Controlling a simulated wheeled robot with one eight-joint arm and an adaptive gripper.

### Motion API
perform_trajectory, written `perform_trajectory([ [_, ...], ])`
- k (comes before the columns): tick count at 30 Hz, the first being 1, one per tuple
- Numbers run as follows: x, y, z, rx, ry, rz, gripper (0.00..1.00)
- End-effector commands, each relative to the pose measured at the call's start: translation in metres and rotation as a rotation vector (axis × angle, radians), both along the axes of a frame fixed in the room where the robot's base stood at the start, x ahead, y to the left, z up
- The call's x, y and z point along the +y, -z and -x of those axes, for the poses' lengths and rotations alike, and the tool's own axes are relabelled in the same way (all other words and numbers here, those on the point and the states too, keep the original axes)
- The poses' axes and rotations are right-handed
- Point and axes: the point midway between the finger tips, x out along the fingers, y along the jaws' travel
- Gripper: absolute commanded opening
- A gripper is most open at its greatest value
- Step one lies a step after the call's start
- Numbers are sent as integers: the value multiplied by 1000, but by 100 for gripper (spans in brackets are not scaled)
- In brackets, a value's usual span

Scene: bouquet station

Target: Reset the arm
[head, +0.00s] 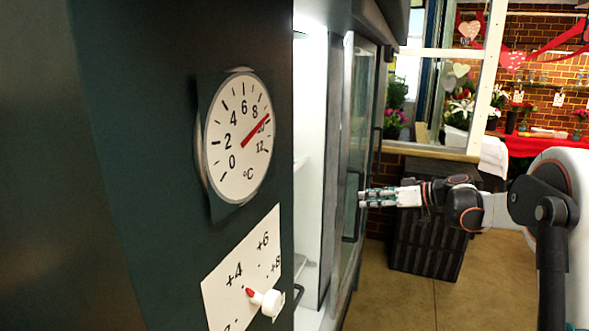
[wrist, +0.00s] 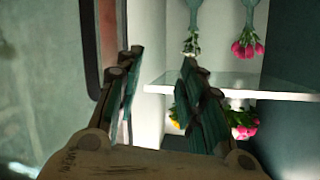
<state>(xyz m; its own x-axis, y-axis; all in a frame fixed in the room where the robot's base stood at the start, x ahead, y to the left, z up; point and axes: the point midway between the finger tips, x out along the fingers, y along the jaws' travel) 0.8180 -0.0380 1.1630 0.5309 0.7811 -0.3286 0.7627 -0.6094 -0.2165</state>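My gripper (head: 364,197) is stretched out level to the left, its fingertips beside the dark handle (head: 352,207) of the cooler's glass door (head: 357,120). In the wrist view the two fingers of my gripper (wrist: 160,68) stand apart with nothing seen between them. The door stands ajar from the cooler (head: 130,160).
The cooler front has a temperature dial (head: 238,137) and a white knob (head: 267,301). A dark crate (head: 428,230) stands behind my gripper. Floor (head: 400,300) is clear.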

Motion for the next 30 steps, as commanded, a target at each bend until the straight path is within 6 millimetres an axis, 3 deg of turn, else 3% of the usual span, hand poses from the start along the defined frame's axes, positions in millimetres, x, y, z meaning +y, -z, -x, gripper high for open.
perform_trajectory([
  [6, 42, -21, 59, 167, 64, 99, 36],
  [15, 75, -31, 152, 338, 196, 240, 36],
  [21, 82, -27, 219, 413, 303, 317, 36],
  [30, 75, -7, 318, 476, 486, 406, 36],
])
